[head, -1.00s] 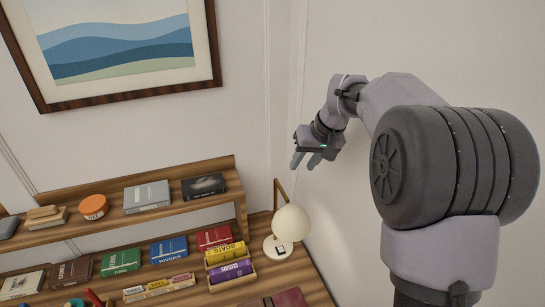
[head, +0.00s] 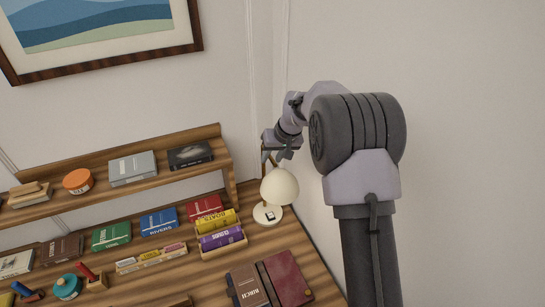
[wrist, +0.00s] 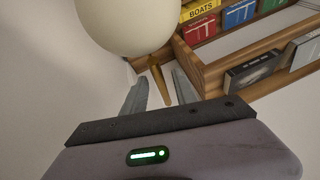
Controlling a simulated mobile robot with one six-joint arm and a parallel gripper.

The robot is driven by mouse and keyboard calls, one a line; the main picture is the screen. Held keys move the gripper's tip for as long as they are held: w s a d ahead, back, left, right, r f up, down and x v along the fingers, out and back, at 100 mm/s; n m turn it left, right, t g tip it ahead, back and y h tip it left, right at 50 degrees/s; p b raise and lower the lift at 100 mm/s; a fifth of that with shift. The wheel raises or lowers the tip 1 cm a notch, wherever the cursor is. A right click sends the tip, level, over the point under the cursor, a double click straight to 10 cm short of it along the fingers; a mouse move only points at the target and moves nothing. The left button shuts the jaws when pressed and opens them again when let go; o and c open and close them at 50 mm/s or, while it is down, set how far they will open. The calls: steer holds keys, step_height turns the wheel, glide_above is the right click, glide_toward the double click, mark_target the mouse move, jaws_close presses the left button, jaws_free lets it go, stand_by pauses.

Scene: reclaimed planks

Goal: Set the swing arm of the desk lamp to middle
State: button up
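The desk lamp has a cream round shade (head: 280,187), a pale base (head: 262,217) and a thin brown swing arm (head: 264,156). It stands at the desk's back right corner. My gripper (head: 269,147) is at the upper part of the swing arm, above and behind the shade. In the wrist view the two grey fingers (wrist: 160,92) are apart, with the brown swing arm (wrist: 157,76) showing between them. I see a gap on each side of it. The shade (wrist: 128,22) fills the top of that view, and the base is hidden there.
A wooden shelf (head: 110,194) with boxes runs left of the lamp. A small crate (head: 222,247) with yellow and purple books stands just left of the base. A dark red book (head: 287,279) lies in front. The wall (head: 440,140) is close on the right.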

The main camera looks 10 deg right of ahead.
jaws_close()
stand_by(1.4)
